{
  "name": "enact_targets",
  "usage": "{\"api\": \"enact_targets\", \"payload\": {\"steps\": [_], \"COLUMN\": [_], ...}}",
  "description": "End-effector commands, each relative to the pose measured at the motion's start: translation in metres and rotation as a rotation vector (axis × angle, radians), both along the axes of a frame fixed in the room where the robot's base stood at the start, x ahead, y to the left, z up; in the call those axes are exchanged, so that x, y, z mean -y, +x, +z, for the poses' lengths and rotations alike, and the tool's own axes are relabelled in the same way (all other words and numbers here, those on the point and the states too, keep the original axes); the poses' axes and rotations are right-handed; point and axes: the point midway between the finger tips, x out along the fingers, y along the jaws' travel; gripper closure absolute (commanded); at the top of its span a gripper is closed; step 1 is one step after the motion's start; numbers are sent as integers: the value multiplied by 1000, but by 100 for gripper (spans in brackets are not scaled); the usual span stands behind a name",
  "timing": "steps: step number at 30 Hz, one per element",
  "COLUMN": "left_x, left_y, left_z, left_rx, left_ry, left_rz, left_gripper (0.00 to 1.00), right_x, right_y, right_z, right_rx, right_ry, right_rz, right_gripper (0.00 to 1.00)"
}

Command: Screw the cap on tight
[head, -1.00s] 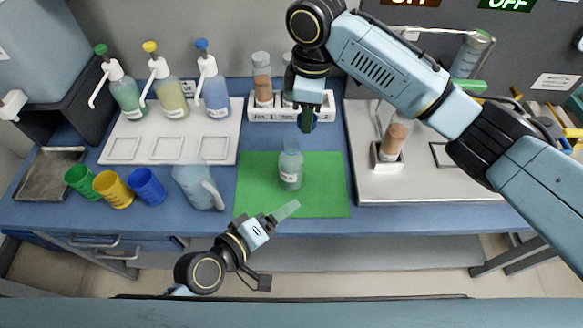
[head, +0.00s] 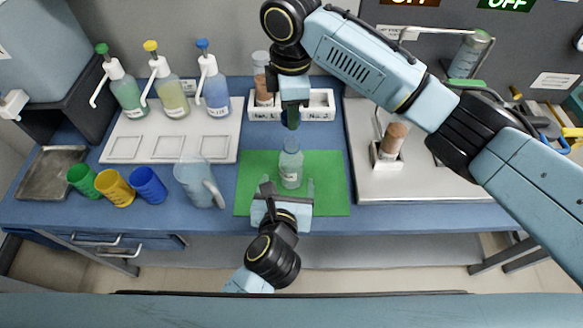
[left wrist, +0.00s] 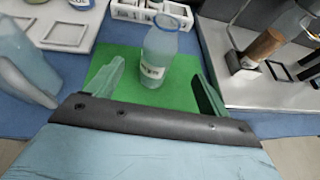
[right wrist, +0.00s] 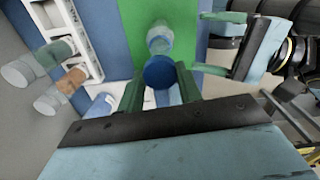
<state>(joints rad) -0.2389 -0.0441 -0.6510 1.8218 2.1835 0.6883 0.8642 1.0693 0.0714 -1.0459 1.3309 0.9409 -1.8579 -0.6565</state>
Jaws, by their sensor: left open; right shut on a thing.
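A clear bottle (head: 291,168) with a white label stands upright on the green mat (head: 330,195). It also shows in the left wrist view (left wrist: 155,58). My left gripper (head: 284,187) is open in front of the bottle, its fingers spread to either side and apart from it. My right gripper (head: 291,122) points down above the bottle, shut on a blue cap (right wrist: 160,72). In the right wrist view the cap sits between the fingers, with the bottle beyond it.
A clear jug (head: 197,183) and blue cup (head: 148,186) stand left of the mat. A white rack (head: 320,108) is behind it. A metal tray (head: 425,185) with a brown-filled vial (head: 393,140) lies to the right. Pump bottles stand at the back left.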

Motion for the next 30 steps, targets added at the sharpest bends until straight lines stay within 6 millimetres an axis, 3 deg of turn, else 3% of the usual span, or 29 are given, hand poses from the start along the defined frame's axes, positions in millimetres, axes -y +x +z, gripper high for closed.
{"api": "enact_targets", "payload": {"steps": [11, 24, 30], "left_x": [1, 8, 11], "left_y": [7, 78, 100], "left_z": [-3, -31, -41], "left_rx": [3, 5, 5], "left_ry": [5, 7, 6], "left_rz": [-1, -2, -2], "left_gripper": [20, 20, 20], "right_x": [0, 0, 0], "right_y": [0, 0, 0], "right_z": [0, 0, 0], "right_rx": [0, 0, 0], "right_ry": [0, 0, 0], "right_rz": [-1, -1, -1], "right_gripper": [86, 86, 86]}}
